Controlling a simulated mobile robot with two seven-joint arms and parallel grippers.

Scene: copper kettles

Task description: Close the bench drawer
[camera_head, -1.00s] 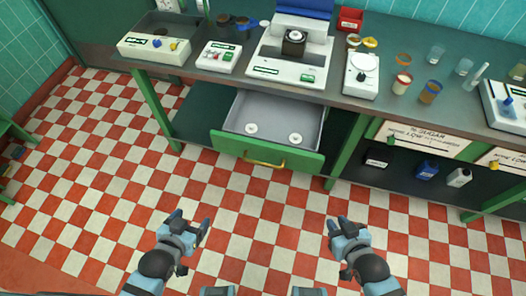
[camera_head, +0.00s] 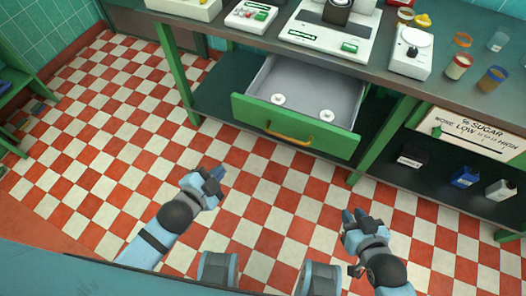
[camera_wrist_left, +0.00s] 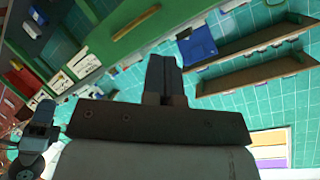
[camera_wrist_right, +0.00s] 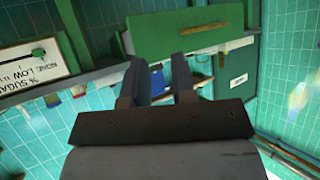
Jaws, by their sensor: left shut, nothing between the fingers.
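The bench drawer (camera_head: 312,95) is pulled out, with a green front (camera_head: 240,113) and a yellow bar handle (camera_head: 288,136). Two small white round items lie inside it. My left gripper (camera_head: 218,178) is shut and empty, below and left of the drawer front in the head view. My right gripper (camera_head: 353,216) is open and empty, below and right of the drawer. Neither gripper touches the drawer. In the right wrist view, a gap shows between its fingers (camera_wrist_right: 160,82); in the left wrist view the fingers (camera_wrist_left: 164,75) are together.
The bench top (camera_head: 375,68) carries a machine (camera_head: 325,38), a scale (camera_head: 411,55) and several jars. A sugar sign (camera_head: 470,133) and bottles on a low shelf are to the right. Red and white floor (camera_head: 270,190) lies clear between me and the drawer.

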